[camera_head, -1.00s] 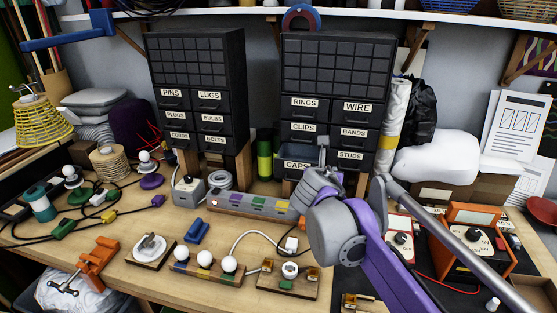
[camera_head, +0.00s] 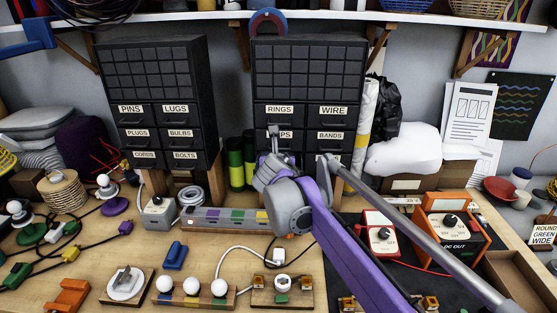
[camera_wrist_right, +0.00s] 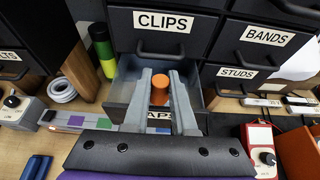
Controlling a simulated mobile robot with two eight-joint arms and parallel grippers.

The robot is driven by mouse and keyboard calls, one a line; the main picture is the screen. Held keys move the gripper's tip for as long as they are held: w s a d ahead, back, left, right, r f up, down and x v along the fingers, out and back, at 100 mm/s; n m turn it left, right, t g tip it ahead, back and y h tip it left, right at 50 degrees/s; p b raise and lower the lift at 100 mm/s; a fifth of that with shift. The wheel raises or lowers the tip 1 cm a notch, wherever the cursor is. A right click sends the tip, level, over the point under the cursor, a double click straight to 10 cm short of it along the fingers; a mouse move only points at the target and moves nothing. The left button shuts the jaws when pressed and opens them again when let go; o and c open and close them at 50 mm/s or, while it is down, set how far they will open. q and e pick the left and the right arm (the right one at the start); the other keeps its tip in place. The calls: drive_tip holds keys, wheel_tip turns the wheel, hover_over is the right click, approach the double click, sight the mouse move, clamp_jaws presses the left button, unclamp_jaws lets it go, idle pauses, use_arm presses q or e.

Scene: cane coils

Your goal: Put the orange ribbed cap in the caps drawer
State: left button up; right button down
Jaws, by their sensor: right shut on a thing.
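The orange ribbed cap (camera_wrist_right: 160,88) shows between the fingers of my right gripper (camera_wrist_right: 160,82) in the right wrist view. The gripper is shut on it. Behind and below the cap is the caps drawer (camera_wrist_right: 124,88), a grey tray pulled open under the CLIPS drawer; its label is partly covered by my fingers. The cap appears over the open drawer; its exact height cannot be told. In the head view my right gripper (camera_head: 275,136) is in front of the CLIPS drawer, and it hides the cap and most of the caps drawer. My left gripper is not in view.
The CLIPS drawer (camera_wrist_right: 160,34) is shut just above. The STUDS drawer (camera_wrist_right: 237,75) is to the right. A long strip with coloured patches (camera_head: 218,221) lies in front of the cabinets. An orange meter box (camera_head: 453,228) stands at right.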

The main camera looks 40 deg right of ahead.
drive_tip(key=x, duration=0.3)
drive_tip(key=f+x, duration=0.1)
drive_tip(key=x, duration=0.2)
drive_tip(key=shift+f, duration=0.1)
drive_tip(key=shift+w+d+f, duration=0.1)
drive_tip(key=shift+w+f, duration=0.2)
drive_tip(key=shift+s, duration=0.1)
drive_tip(key=shift+f+b, duration=0.3)
drive_tip(key=shift+f, duration=0.25)
drive_tip(key=c, duration=0.7)
unclamp_jaws()
drive_tip(key=shift+c, duration=0.2)
